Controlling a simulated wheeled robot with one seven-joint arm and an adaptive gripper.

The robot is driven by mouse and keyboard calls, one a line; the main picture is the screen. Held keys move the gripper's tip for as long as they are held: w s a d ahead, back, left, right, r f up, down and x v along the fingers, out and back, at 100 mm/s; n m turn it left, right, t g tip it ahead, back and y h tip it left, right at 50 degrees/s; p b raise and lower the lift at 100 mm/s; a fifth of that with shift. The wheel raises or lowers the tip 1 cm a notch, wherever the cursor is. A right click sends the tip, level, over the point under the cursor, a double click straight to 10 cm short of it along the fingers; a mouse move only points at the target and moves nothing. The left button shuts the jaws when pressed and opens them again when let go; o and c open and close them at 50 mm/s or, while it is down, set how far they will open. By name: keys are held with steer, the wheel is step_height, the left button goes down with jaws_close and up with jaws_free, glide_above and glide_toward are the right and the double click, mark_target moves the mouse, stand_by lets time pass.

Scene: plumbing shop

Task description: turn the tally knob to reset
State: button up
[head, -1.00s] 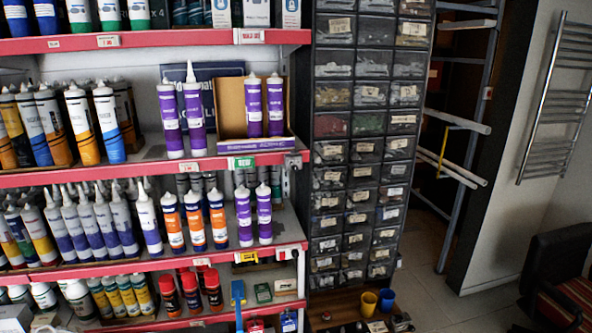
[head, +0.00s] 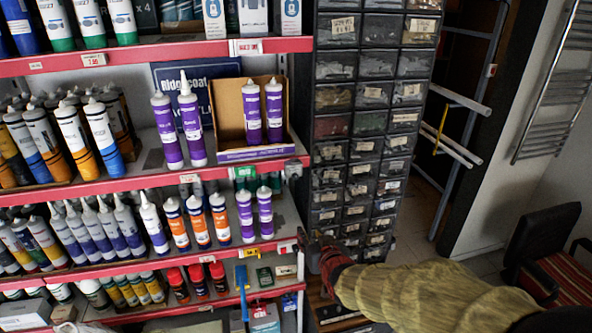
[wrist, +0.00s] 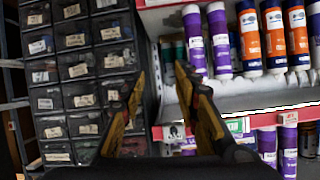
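A small grey fitting (head: 293,168), which looks like the tally knob, sits at the right end of the middle shelf's red edge. In the wrist view a small dark-and-white piece on the red shelf edge (wrist: 177,131) appears to be the same fitting. Its pointer or marks are too small to read. My gripper (head: 318,250) is below and slightly right of it in the head view, beside the lower shelf's end. In the wrist view my gripper (wrist: 161,82) has its two fingers apart with nothing between them. It is not touching the fitting.
The drawer cabinet (head: 362,120) stands close to the right of the shelves. Purple tubes (head: 255,215) stand near the lower shelf's end. A green label (head: 244,172) is left of the fitting. A black chair (head: 545,240) is at right. Some floor shows between cabinet and chair.

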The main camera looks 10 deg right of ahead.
steer(key=w+r+t, duration=0.3)
steer(key=w+r, duration=0.1)
steer(key=r, duration=0.3)
steer(key=t, duration=0.2)
glide_toward(296, 178)
steer(key=shift+w+p, duration=0.65)
steer(key=shift+w, duration=3.45)
steer(key=c, duration=0.3)
steer(key=c, duration=0.4)
jaws_close()
